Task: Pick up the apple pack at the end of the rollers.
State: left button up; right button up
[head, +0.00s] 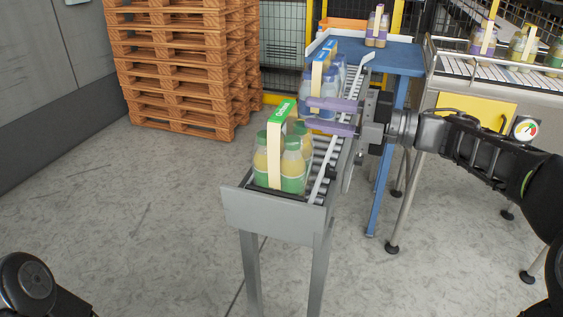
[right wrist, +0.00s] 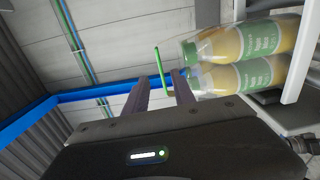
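The apple pack (head: 267,165) stands upright at the near end of the roller track. Its bottles have green caps and labels, with a tall cream carrying strap topped in green. In the right wrist view the apple pack's bottles (right wrist: 240,62) lie sideways at the upper right. My right gripper (head: 308,113) has two purple fingers spread apart, just right of the strap's top. In the right wrist view the green strap top shows edge-on in line with the gap between the fingertips (right wrist: 160,76). The gripper looks empty. My left gripper is out of view.
Blue-topped packs (head: 320,72) stand farther up the rollers (head: 322,150). A grey end plate (head: 272,215) closes the near end. A purple-labelled pack (head: 377,26) is on the blue table (head: 400,58). Pallets (head: 180,70) are stacked behind left. The floor at left is clear.

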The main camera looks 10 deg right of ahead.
aim_at(284, 107)
jog(key=shift+x, duration=1.1)
jog(key=shift+w+a+p, duration=0.1)
jog(key=shift+a+p, duration=0.15)
jog(key=shift+p, duration=0.1)
jog(key=p+x, duration=0.1)
jog(key=x, duration=0.3)
jog(key=shift+w+a+p, duration=0.1)
jog(key=shift+w+p, duration=0.05)
jog(key=shift+p, duration=0.25)
jog(key=shift+w+a+f, duration=0.1)
jog(key=shift+a, duration=0.05)
grip_shut()
